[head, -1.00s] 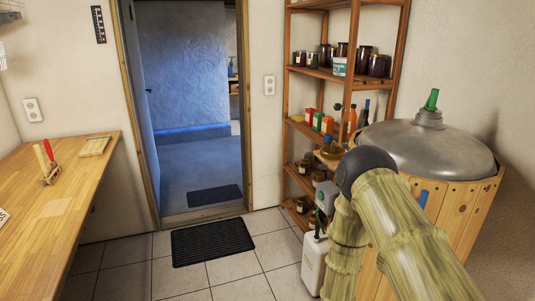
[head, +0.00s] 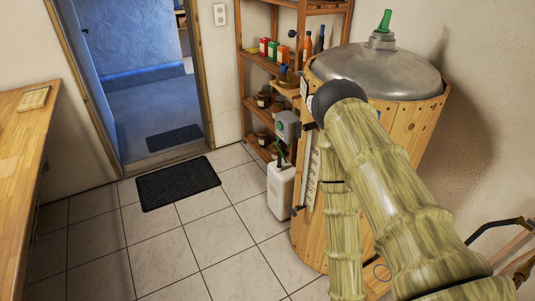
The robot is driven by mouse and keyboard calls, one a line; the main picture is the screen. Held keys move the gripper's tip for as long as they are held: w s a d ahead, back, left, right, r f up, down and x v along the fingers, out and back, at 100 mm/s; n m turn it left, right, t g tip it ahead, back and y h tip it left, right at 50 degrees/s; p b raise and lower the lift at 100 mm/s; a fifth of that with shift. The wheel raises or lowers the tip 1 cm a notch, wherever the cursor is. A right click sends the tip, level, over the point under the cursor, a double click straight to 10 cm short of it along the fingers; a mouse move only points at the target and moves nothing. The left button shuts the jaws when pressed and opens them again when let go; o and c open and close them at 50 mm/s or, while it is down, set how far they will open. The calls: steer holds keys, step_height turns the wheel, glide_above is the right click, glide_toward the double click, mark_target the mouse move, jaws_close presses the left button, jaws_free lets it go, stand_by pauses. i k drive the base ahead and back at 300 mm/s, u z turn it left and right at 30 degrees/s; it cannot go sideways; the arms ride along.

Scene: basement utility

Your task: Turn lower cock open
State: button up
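A wooden-staved vat (head: 305,240) with a domed metal lid (head: 375,68) stands at the right. A pale upright strip like a sight gauge (head: 312,178) runs down its left side. A small dark fitting at its lower end (head: 297,210) looks like the lower cock, and another dark fitting (head: 309,126) sits near its upper end. The lower fitting is too small to tell how its handle is turned. My bamboo-patterned arm crosses in front of the vat and hides much of its front. My gripper is not in view.
A white canister (head: 281,190) stands on the floor beside the vat. Shelves (head: 262,62) stand behind. A black-handled object (head: 495,228) is at lower right. Tiled floor (head: 170,240) is clear between workbench (head: 20,140) and vat.

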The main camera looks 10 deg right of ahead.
mark_target(292, 212)
steer(key=z, duration=0.35)
steer(key=i, duration=0.95)
steer(key=u, duration=0.35)
